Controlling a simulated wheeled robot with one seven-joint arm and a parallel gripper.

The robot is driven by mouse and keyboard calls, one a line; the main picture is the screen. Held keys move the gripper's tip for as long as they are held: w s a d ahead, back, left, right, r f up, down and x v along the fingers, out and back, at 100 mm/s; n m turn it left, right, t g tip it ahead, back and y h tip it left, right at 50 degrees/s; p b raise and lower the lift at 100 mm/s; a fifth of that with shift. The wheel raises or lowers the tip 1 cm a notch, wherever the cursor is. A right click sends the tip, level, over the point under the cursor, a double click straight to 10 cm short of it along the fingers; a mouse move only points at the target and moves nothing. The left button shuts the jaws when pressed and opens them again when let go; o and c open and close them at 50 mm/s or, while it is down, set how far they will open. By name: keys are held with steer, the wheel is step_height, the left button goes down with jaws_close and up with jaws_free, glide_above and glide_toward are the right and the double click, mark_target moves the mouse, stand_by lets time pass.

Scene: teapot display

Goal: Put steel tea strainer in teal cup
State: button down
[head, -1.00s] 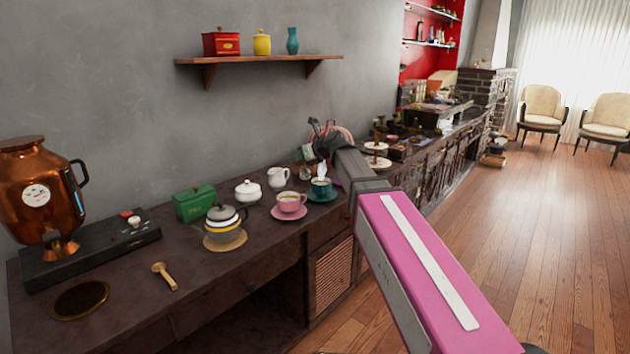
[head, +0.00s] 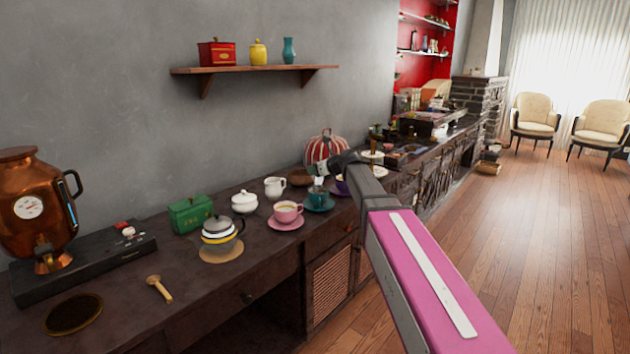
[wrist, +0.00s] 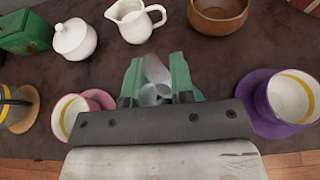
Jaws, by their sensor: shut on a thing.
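My gripper (wrist: 156,68) has green fingers shut on the steel tea strainer (wrist: 154,92), a shiny grey piece between them in the wrist view. In the head view my gripper (head: 319,172) is right above the teal cup (head: 317,197), which stands on a teal saucer (head: 325,208). In the wrist view the cup is hidden behind my fingers and gripper body. The strainer's lower end is hidden, so I cannot tell whether it is inside the cup or just over it.
A pink cup (head: 286,212) stands left of the teal cup, and a purple cup (wrist: 290,97) stands right. A white creamer (wrist: 134,22), a white sugar bowl (wrist: 75,40) and a brown bowl (wrist: 218,15) stand behind.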

steer(key=shift+f, duration=2)
steer(key=shift+f, duration=0.15)
steer(key=c, duration=1)
jaws_free()
